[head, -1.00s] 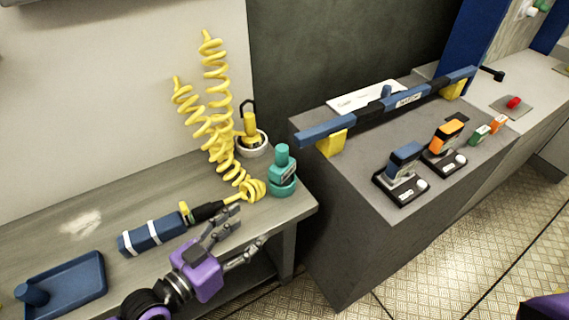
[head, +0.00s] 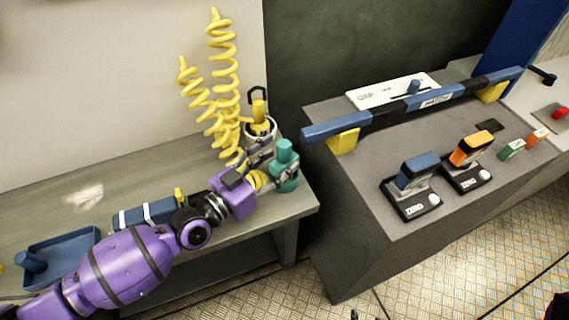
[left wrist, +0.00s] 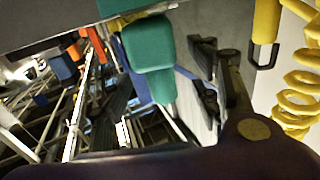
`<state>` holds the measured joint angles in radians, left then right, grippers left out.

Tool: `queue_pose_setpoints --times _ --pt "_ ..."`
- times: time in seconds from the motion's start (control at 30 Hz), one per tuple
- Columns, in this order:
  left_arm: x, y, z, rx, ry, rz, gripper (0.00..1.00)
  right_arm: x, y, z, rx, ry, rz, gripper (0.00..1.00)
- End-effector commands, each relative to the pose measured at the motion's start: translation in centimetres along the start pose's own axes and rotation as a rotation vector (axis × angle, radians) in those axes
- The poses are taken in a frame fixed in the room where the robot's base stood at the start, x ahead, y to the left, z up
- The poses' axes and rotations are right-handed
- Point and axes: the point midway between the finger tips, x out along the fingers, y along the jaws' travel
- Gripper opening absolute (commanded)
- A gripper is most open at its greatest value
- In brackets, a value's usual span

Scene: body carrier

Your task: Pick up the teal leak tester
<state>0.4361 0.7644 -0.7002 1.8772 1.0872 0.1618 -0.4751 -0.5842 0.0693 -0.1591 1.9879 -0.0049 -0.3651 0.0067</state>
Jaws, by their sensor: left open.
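The teal leak tester (head: 287,158) stands upright near the right end of the grey bench. It also shows in the left wrist view (left wrist: 148,55), upside down there and close to the camera. My left gripper (head: 271,166) is open at the left side of the tester, its fingers reaching toward it. In the left wrist view, dark finger parts show to the right of the tester. I cannot tell whether the fingers touch it or stand around it. My right gripper is not in view.
A yellow coiled hose (head: 222,75) and a white-rimmed holder with a yellow tool (head: 259,112) stand just behind. A blue bar tool (head: 146,214) and a blue tray (head: 60,262) lie left. A grey cabinet (head: 345,215) stands right, across a gap.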

Motion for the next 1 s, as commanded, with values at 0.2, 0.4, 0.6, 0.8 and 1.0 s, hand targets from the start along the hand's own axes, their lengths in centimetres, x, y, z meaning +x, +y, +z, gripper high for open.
queue_pose_setpoints --times 0.2,0.4,0.6,0.8,1.0 --pt "2.5 0.0 -0.2 0.002 0.002 0.0 0.56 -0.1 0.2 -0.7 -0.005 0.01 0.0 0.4" --pt "2.6 0.0 0.0 0.001 0.0 0.0 0.56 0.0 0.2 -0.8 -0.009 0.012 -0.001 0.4" --pt "2.6 0.0 0.0 0.001 0.0 0.0 0.35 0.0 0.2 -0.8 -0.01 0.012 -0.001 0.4" --pt "2.6 0.0 0.0 0.001 0.0 0.0 0.09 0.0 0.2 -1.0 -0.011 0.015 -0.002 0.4" --pt "2.6 0.0 -0.1 0.0 0.001 0.0 0.0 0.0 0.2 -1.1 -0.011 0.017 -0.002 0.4"
